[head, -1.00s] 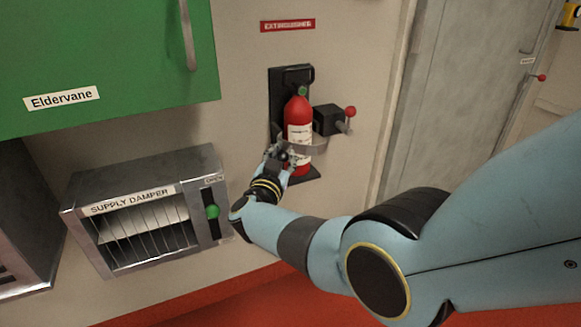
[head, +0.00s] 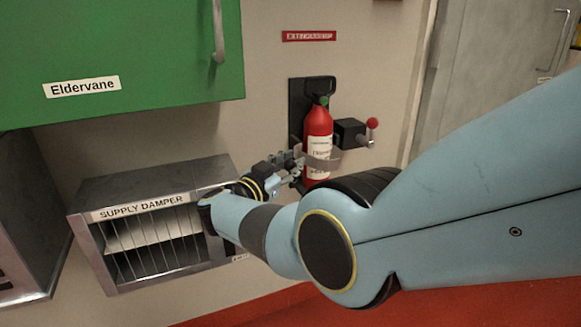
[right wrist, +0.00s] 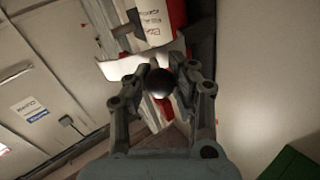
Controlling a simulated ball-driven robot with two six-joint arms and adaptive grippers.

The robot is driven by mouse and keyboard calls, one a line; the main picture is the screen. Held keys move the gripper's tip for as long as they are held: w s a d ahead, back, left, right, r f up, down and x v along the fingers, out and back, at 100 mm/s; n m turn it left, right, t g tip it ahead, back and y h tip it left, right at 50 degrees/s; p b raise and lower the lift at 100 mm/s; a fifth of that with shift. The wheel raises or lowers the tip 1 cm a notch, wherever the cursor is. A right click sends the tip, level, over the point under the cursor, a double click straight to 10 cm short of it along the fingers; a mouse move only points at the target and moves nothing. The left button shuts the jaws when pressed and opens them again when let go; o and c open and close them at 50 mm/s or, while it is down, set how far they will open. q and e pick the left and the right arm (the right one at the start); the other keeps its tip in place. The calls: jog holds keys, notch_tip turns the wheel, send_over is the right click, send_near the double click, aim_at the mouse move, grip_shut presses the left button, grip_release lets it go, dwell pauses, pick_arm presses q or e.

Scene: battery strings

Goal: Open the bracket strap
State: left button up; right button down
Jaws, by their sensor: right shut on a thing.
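The red fire extinguisher (head: 317,122) stands in a black wall bracket (head: 297,108). A grey bracket strap (head: 323,164) runs across its lower front. My right gripper (head: 293,161) is at the left side of the extinguisher, by the strap's left end. In the right wrist view, its fingertips are shut on a dark round knob (right wrist: 160,82), with the pale strap (right wrist: 122,67) and the extinguisher (right wrist: 154,22) behind. How the knob joins the strap is hidden. My left gripper is not in view.
A black block with a red-ball lever (head: 372,123) is just right of the extinguisher. A supply damper box (head: 150,245) and a green cabinet (head: 120,50) are on the left. A grey door (head: 480,85) is at the right.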

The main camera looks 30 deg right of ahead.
aim_at(289, 160)
jog(key=shift+a+f, duration=0.15)
jog(key=c, duration=1)
grip_release()
jog(key=shift+r, duration=0.2)
notch_tip(289, 160, up, 10)
jog(key=shift+f, duration=0.1)
jog(key=shift+c, duration=0.2)
